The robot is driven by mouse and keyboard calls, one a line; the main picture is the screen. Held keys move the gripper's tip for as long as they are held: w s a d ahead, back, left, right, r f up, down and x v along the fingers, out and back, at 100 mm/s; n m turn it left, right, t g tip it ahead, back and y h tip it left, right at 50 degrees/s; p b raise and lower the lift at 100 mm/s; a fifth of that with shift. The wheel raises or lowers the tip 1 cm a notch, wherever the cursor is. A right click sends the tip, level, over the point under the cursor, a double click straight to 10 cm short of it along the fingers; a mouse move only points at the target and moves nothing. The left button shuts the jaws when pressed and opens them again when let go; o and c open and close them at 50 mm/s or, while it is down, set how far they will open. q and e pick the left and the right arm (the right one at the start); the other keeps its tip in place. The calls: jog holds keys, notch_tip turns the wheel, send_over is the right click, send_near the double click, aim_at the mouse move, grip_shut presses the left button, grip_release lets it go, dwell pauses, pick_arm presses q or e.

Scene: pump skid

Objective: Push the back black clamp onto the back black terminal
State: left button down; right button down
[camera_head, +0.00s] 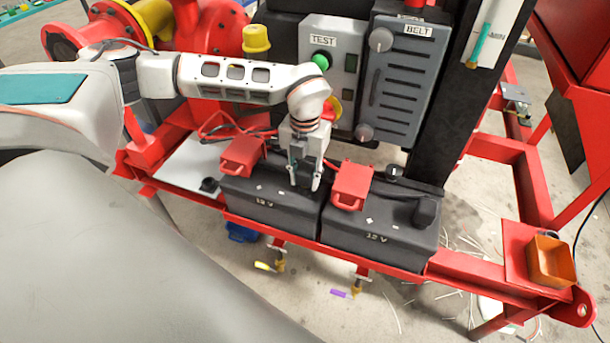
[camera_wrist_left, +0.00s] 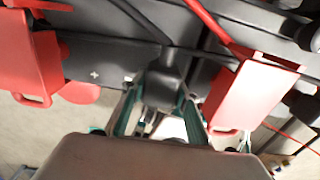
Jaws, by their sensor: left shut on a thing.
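My left gripper (camera_head: 304,183) points down over the right part of the left 12 V battery (camera_head: 262,203). In the left wrist view its fingers are closed on a black clamp (camera_wrist_left: 165,85), whose black cable runs up and away. In the head view the fingers mostly hide this clamp. The black terminal under it is hidden, so I cannot tell whether the clamp sits on it. A red clamp cover (camera_head: 351,186) is just right of the gripper, and another (camera_head: 242,155) is to its left. My right gripper is not in view.
The right 12 V battery (camera_head: 376,234) has a black clamp or cap (camera_head: 425,211) at its right end. The control panel (camera_head: 397,80) rises close behind. An orange bin (camera_head: 550,262) stands at the right. Red cables run close to the gripper.

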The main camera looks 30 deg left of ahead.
pick_arm(q)
jog(key=shift+f, duration=0.65)
jog(key=c, duration=1.5)
grip_release()
jog(key=shift+o, duration=0.2)
notch_tip(320, 180, up, 12)
